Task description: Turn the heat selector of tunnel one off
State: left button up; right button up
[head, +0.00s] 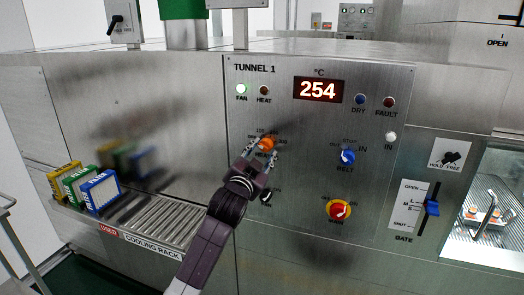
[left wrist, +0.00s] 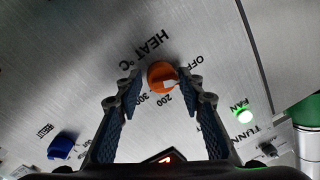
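The heat selector of tunnel one is an orange knob (head: 267,143) on the steel panel, left of the belt knob. In the left wrist view the orange knob (left wrist: 161,74) has a white pointer towards its lower right, roughly between the OFF and 200 marks; the exact setting is hard to tell. My left gripper (head: 263,153) is at the knob. In the left wrist view its fingers (left wrist: 161,82) are open, one on each side of the knob, with small gaps visible. My right gripper is not in view.
The panel has a red display (head: 318,90) reading 254, a lit green fan lamp (head: 241,89), a blue belt knob (head: 347,156), a red-yellow main switch (head: 339,209) and a black fan knob (head: 266,196). Boxes (head: 100,190) stand on the cooling rack at left.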

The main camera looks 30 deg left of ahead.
pick_arm(q)
jog(key=shift+o, duration=1.1)
jog(key=shift+d+f, duration=0.1)
jog(key=shift+w, duration=0.1)
jog(key=shift+r, duration=0.2)
jog(key=v, duration=1.2)
jog(key=shift+f, duration=0.1)
